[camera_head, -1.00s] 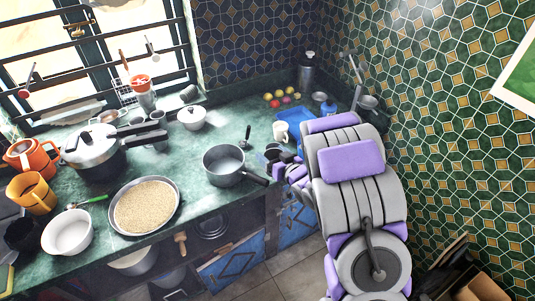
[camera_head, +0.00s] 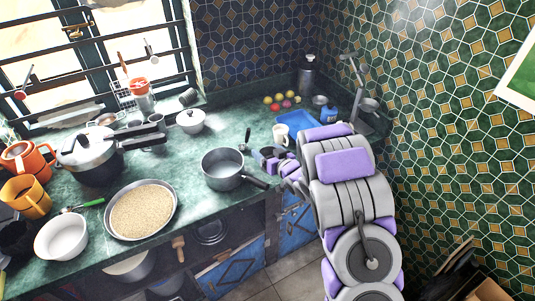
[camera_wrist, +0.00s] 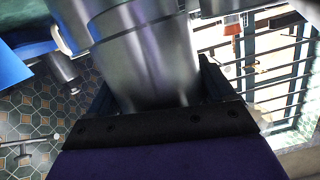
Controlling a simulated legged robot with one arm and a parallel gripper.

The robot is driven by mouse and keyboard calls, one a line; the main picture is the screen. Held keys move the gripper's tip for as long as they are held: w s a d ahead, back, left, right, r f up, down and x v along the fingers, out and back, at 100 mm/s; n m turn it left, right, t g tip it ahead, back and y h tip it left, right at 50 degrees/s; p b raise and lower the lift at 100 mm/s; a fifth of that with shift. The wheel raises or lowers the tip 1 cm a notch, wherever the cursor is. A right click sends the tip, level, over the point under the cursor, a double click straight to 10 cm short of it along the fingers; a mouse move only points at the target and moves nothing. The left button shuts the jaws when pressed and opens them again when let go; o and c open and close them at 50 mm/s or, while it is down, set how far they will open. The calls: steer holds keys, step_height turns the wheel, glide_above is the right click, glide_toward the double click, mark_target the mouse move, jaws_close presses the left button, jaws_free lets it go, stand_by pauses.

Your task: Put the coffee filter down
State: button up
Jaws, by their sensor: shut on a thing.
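The coffee filter (camera_wrist: 145,65) is a shiny metal cylinder that fills the middle of the wrist view. The dark fingers of my gripper (camera_wrist: 155,92) are on both sides of it, shut on it. In the head view my gripper (camera_head: 269,160) is low over the right part of the green counter (camera_head: 225,125), just right of the grey saucepan (camera_head: 222,170). The filter is small and mostly hidden there, and I cannot tell whether its base touches the counter.
A white mug (camera_head: 281,135) and a blue tray (camera_head: 297,122) stand behind my gripper. A dark-handled utensil (camera_head: 245,139) is to its left. The saucepan's handle points toward my arm. Bare counter lies behind the saucepan.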

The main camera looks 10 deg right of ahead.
steer(key=shift+r, duration=0.15)
steer(key=shift+f, duration=0.6)
steer(key=o, duration=0.9)
steer(key=shift+r, duration=0.65)
steer(key=p+v, duration=0.2)
steer(key=v, duration=1)
steer(key=shift+d, duration=0.1)
